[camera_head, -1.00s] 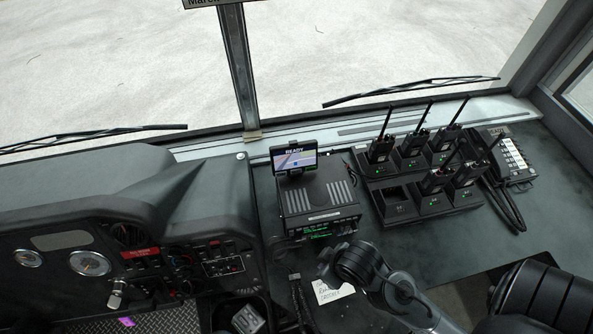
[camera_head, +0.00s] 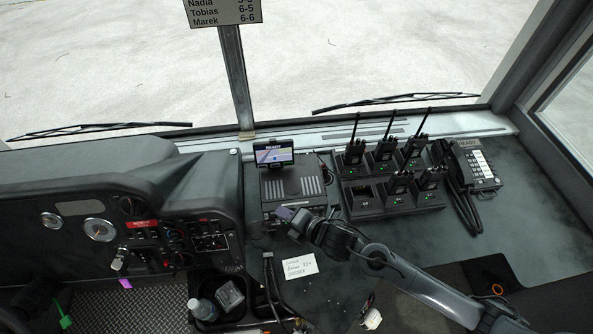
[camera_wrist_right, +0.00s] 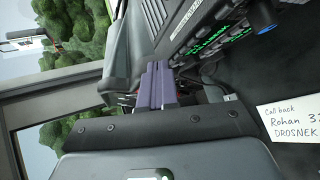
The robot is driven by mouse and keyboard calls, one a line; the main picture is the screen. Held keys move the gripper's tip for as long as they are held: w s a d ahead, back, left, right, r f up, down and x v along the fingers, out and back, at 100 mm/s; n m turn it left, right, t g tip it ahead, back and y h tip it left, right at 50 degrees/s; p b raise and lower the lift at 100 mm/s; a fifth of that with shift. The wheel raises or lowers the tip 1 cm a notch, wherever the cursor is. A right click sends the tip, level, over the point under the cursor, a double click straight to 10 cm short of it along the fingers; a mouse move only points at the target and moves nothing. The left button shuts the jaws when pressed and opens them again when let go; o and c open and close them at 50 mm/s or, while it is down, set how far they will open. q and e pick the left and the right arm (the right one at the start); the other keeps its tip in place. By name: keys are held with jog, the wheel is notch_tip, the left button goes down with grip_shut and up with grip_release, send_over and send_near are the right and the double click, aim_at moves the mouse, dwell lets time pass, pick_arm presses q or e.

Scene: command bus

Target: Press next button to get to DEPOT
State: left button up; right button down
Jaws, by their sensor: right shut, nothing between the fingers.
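In the right wrist view the shut fingers (camera_wrist_right: 156,85) lie beside the radio's front (camera_wrist_right: 213,38), which has green lit text and a blue knob (camera_wrist_right: 263,15). I cannot tell whether they touch it. The lettering on individual buttons is unreadable. My left gripper is not in view.
A charger rack (camera_head: 432,205) with several handheld radios stands right of the radio unit. A corded handset with a keypad (camera_head: 482,165) is farther right. A handwritten note (camera_head: 300,266) lies below the radio. The dashboard (camera_head: 120,215) fills the left. A name sign (camera_head: 222,12) hangs above.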

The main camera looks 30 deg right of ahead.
aim_at(275, 165)
jog(key=w+n, duration=0.1)
jog(key=n, duration=0.1)
jog(key=w+r+n+y, duration=0.1)
jog(key=w+d+r+n, duration=0.1)
jog(key=n, duration=0.1)
jog(key=shift+w+r+n+t+y, duration=0.1)
jog(key=shift+w+n+t+y, duration=0.2)
jog(key=shift+t, duration=0.1)
jog(key=shift+w+d+r+n+y, duration=0.2)
jog(key=shift+w+r+n+y, duration=0.15)
jog(key=shift+n, duration=0.55)
jog(key=shift+f, duration=0.1)
jog(key=shift+w+d+f, duration=0.2)
jog(key=shift+w+d, duration=0.05)
jog(key=shift+w, duration=0.45)
jog(key=w+b, duration=0.1)
jog(key=w+d+f, duration=0.1)
jog(key=w, duration=0.1)
jog(key=w+b, duration=0.1)
jog(key=shift+w+d+f+b, duration=0.2)
jog(key=shift+w+d+b, duration=0.05)
jog(key=shift+d+b, duration=0.1)
jog(key=shift+w+d+f+b, duration=0.1)
jog(key=shift+w+d+b, duration=0.15)
jog(key=shift+w, duration=0.25)
jog(key=shift+w+d+b, duration=0.15)
jog(key=shift+w+b, duration=0.2)
jog(key=shift+w, duration=0.15)
